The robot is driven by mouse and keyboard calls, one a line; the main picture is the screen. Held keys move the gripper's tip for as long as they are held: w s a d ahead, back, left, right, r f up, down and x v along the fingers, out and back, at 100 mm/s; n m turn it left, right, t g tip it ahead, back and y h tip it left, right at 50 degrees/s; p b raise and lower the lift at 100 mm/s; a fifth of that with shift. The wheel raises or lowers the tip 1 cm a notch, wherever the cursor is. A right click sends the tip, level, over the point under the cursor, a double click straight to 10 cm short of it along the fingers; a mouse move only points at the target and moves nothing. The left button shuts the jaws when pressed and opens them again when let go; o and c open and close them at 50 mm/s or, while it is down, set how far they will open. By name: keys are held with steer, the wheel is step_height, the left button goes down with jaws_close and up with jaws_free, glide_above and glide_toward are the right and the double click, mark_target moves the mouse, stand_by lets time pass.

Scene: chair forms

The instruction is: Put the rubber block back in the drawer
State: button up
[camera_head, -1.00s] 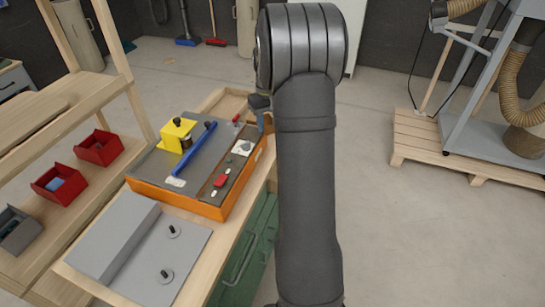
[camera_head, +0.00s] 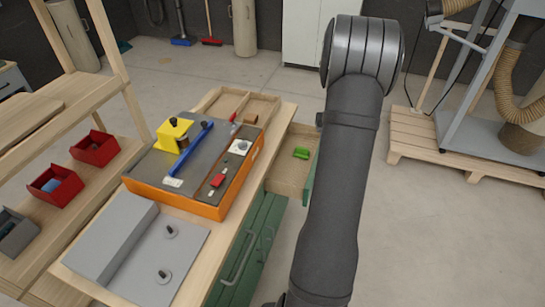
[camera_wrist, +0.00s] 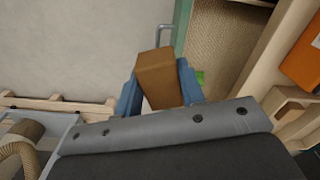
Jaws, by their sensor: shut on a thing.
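The rubber block, which I take to be the brown block (camera_wrist: 157,78), is held between the blue fingers of my gripper (camera_wrist: 160,90) in the wrist view. The open drawer (camera_head: 282,178) sticks out from the green cabinet under the bench, right of the orange box. A bright green object lies in it (camera_head: 301,153). In the wrist view the drawer (camera_wrist: 228,40) is behind and right of the block, with its green front and handle beside it. The block appears apart from the drawer, outside its front. In the head view my gripper is hidden behind my arm.
An orange box (camera_head: 180,203) with tools on its grey top stands on the bench. A wooden tray (camera_head: 222,101) is behind it. Red bins (camera_head: 95,147) sit on the shelf at left. A pallet (camera_head: 420,146) stands at right. Floor between is clear.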

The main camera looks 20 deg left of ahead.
mark_target(294, 179)
steer(key=w+a+f+n, duration=0.1)
steer(key=a+f+n, duration=1)
steer(key=n, duration=0.3)
steer(key=f, duration=1)
steer(key=shift+a+f, duration=0.15)
steer(key=shift+a, duration=0.05)
steer(key=shift+f, duration=0.1)
steer(key=o, duration=1)
steer(key=shift+c, duration=0.2)
step_height(294, 179, up, 12)
